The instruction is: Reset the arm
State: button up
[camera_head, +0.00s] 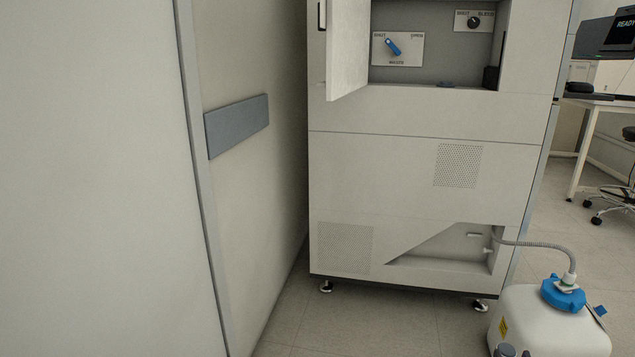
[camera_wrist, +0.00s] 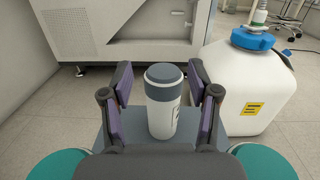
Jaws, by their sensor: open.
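My gripper (camera_wrist: 160,82) is open in the wrist view, with its dark, purple-padded fingers spread apart. A small white bottle (camera_wrist: 161,118) with a grey cap stands upright between the fingers, with a gap on each side. A blue-grey surface (camera_wrist: 108,128) shows around its lower part; what that belongs to is unclear. In the head view my gripper is not clearly visible; only small dark pieces show at the bottom edge, too cut off to identify.
The sequencer cabinet (camera_head: 420,180) stands ahead, its upper door (camera_head: 347,50) open, showing a blue waste valve knob (camera_head: 392,47). A white jug (camera_head: 545,325) with a blue cap and hose stands on the floor at right. A wall panel (camera_head: 250,200) is at left. Floor (camera_head: 375,320) before the cabinet is clear.

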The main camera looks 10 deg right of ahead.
jog(key=w+a+r+n+t+y+p, duration=0.1)
jog(key=w+a+r+n+y+p, duration=0.25)
jog(key=a+r+n+y, duration=0.55)
jog(key=w+a+r+n+y+p, duration=0.3)
jog(key=a+r+y+p, duration=0.15)
jog(key=a+r, duration=0.9)
jog(key=s+a+r+n+g+y+p, duration=0.4)
jog(key=a+r+n+g+y, duration=0.15)
jog(key=a+r+n, duration=0.35)
jog(key=s+a+r+n+g+y+p, duration=0.4)
jog(key=a+r+n+g, duration=0.15)
jog(key=a, duration=0.55)
jog(key=s+a+r+n+g+h+p, duration=0.2)
jog(key=s+r+n+g+p, duration=0.15)
jog(key=s, duration=0.25)
jog(key=s+a+r+n+g+h+p, duration=0.2)
jog(key=s+g+h+p, duration=0.15)
jog(key=s, duration=0.35)
jog(key=s+a+r+n+g+h+p, duration=0.2)
jog(key=s+a+n+g+p, duration=0.15)
jog(key=s, duration=0.25)
jog(key=s+d+r+n+t+h+p, duration=0.1)
jog(key=s+d+r+n+h+p, duration=0.2)
jog(key=s+d+r+h+p, duration=0.3)
jog(key=d+r+h+p, duration=0.3)
jog(key=d+r+p, duration=0.1)
jog(key=d, duration=0.3)
jog(key=shift+s+d+r+h, duration=0.25)
jog(key=shift+d+r+h, duration=0.1)
jog(key=shift+r, duration=0.05)
